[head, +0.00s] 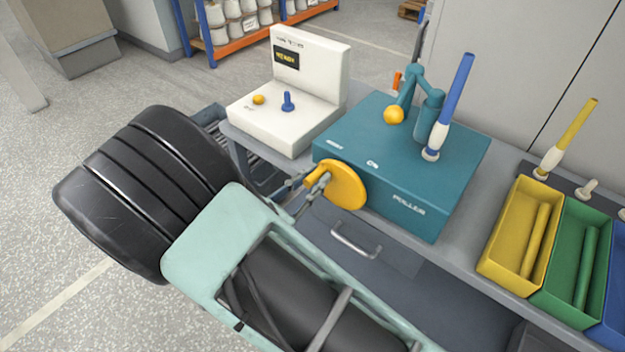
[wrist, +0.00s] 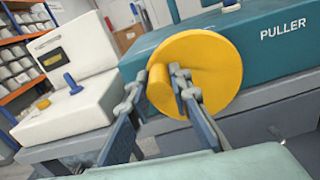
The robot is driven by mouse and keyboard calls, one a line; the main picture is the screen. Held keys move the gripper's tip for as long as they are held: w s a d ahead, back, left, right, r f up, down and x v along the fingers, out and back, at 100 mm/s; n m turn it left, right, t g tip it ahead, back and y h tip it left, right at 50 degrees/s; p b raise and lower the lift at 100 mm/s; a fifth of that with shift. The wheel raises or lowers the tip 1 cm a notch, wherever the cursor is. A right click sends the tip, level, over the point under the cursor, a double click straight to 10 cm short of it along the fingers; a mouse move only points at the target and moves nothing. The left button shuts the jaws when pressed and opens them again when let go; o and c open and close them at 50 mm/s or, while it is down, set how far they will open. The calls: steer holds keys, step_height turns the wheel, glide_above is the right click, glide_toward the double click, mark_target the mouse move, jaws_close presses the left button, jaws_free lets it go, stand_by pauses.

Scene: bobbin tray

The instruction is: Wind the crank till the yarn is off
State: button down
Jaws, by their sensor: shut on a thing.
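The yellow crank disc (head: 349,187) is on the front of the teal puller box (head: 395,190), and its round knob (wrist: 158,88) sticks out toward me. My gripper (head: 311,184) is shut on the knob, with one finger on each side in the wrist view. On top of the puller, a blue tube (head: 455,92) stands tilted, with a white band of what looks like yarn (head: 438,138) near its foot. A teal arm with a yellow ball (head: 394,115) stands beside it. The wrist view shows only part of the puller's top.
A white console (head: 318,66) with a small lit display, yellow button and blue knob stands left of the puller. Yellow (head: 497,262), green (head: 554,296) and blue trays stand at right. A yellow tube (head: 573,132) with white at its foot stands behind them.

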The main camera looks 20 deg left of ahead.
steer(key=shift+r, duration=0.1)
stand_by(0.4)
steer(key=c, duration=1.8)
jaws_free()
steer(key=shift+o, duration=0.2)
steer(key=v, duration=1.2)
steer(key=shift+d, duration=0.1)
